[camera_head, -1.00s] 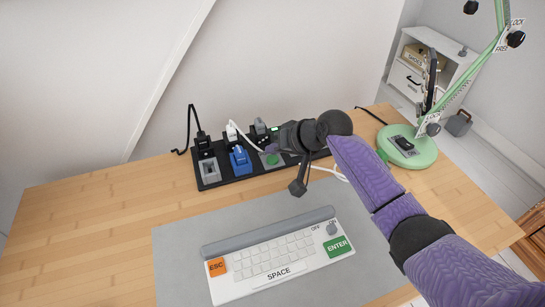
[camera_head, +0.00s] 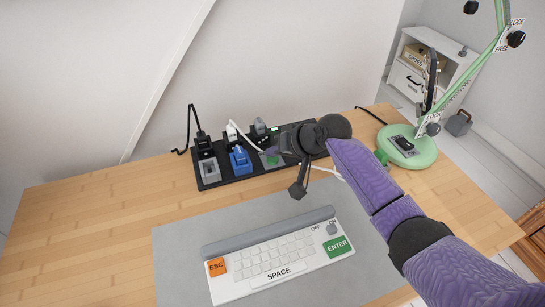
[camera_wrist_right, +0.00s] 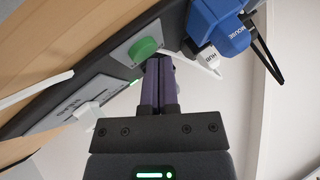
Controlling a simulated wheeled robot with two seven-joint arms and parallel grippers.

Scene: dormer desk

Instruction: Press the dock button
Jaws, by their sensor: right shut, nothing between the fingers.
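The round green button (camera_wrist_right: 145,47) sits on a grey plate of the black dock strip in the right wrist view. In the head view the green button (camera_head: 272,161) is partly covered by my right gripper. My right gripper (camera_head: 268,151) is shut and empty, reaching in from the right over the strip. In the right wrist view its purple fingertips (camera_wrist_right: 158,61) are right beside the button's lower right edge. I cannot tell whether they touch it. My left gripper is in neither view.
The black strip (camera_head: 224,180) also bears a blue plug block (camera_head: 240,160), a grey switch (camera_head: 209,170) and cables. A keyboard (camera_head: 275,265) lies on a grey mat (camera_head: 180,255) in front. A green lamp base (camera_head: 420,158) stands at right. The desk's left side is clear.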

